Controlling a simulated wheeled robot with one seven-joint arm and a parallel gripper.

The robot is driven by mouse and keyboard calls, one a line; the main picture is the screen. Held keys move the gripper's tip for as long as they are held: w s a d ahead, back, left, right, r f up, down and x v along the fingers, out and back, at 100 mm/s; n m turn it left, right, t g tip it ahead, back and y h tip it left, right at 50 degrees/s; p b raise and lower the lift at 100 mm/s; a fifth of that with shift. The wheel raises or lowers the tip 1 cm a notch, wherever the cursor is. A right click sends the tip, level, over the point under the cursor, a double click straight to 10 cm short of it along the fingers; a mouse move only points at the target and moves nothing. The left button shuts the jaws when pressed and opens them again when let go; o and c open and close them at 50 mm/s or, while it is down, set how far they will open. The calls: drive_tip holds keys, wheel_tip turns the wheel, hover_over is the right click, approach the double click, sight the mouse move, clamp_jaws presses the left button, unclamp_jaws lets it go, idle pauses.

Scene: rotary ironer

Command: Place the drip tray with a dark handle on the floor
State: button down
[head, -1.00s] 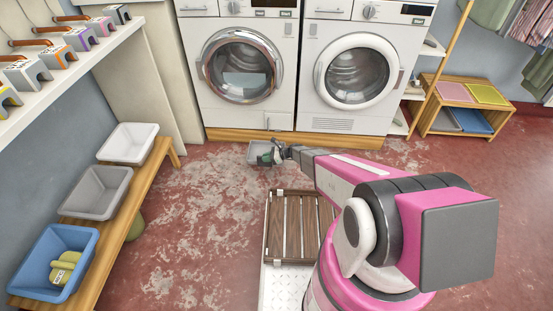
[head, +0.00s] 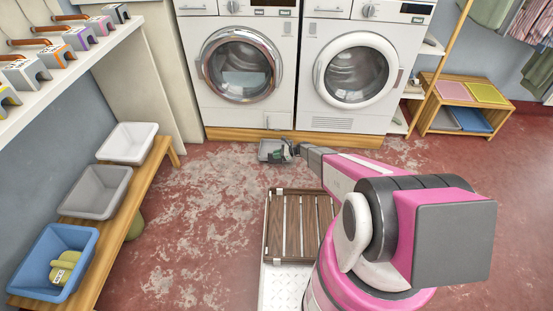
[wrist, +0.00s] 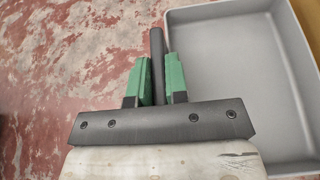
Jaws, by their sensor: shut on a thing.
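The drip tray is a shallow grey rectangular tray (head: 268,157) in front of the left washing machine. In the wrist view the tray (wrist: 235,65) fills the right side, its empty inside facing the camera. Its dark handle (wrist: 157,42) stands between the green fingers of my gripper (wrist: 159,75). My gripper (head: 288,151) is shut on the handle, at the tray's right end in the head view. The tray appears roughly level and low, near the floor (head: 215,200). I cannot tell whether its underside touches the floor.
A wooden plinth (head: 230,134) under the two washers is just behind the tray. A wooden slatted rack (head: 292,215) lies nearer me. A bench (head: 125,220) with several basins stands at left. Worn red floor is open between bench and rack.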

drive_tip(key=shift+f, duration=1.55)
drive_tip(key=c, duration=1.1)
unclamp_jaws()
drive_tip(key=shift+r, duration=0.1)
